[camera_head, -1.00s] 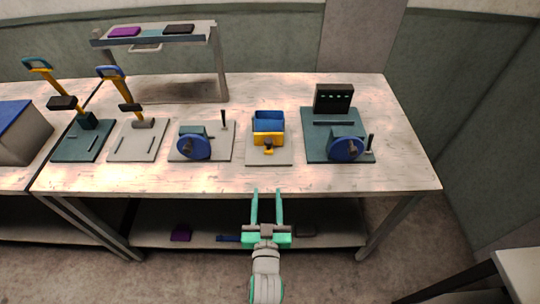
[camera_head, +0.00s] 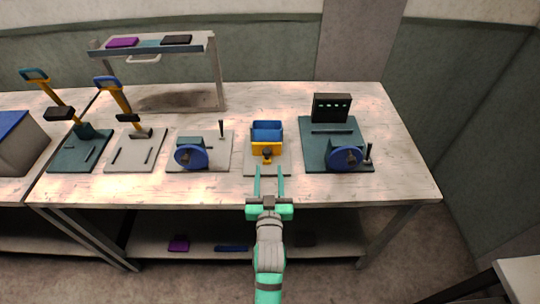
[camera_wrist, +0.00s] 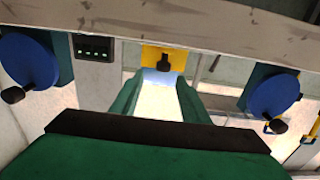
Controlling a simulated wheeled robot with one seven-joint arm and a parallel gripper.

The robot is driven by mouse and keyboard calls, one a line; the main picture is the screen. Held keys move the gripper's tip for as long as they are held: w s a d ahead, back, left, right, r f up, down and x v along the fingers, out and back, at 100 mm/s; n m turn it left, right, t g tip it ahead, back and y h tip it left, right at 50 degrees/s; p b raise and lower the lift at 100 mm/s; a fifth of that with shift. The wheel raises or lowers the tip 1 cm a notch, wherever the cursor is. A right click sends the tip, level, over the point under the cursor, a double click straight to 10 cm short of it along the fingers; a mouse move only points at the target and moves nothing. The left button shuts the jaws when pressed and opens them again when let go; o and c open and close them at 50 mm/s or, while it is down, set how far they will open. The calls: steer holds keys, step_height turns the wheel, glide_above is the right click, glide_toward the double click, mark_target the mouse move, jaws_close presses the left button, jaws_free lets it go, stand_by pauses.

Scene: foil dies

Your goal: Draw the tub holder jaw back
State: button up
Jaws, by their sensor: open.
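The tub holder has a yellow jaw (camera_head: 266,149) with a small dark-and-yellow knob (camera_head: 267,157) on its front. A blue tub (camera_head: 266,131) sits behind the jaw, on a pale base plate (camera_head: 252,168). My gripper (camera_head: 269,170) is open and empty, just in front of the knob at the plate's front edge, with its fingers pointing at the holder. In the wrist view the yellow jaw (camera_wrist: 148,57) and its dark knob (camera_wrist: 164,62) show between and beyond my two green fingers (camera_wrist: 158,90). I see no contact; the exact gap is hard to tell.
A blue-wheeled device (camera_head: 191,155) stands left of the holder. Another blue wheel (camera_head: 343,158), on a dark green plate with a black display (camera_head: 332,107), stands right. Upright posts (camera_head: 221,128) rise nearby. The table's front edge (camera_head: 330,194) lies below my fingers.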

mark_target(267, 155)
steer(key=w, duration=0.6)
steer(key=shift+w+a, duration=0.1)
steer(key=shift+a, duration=0.25)
steer(key=shift+w, duration=0.75)
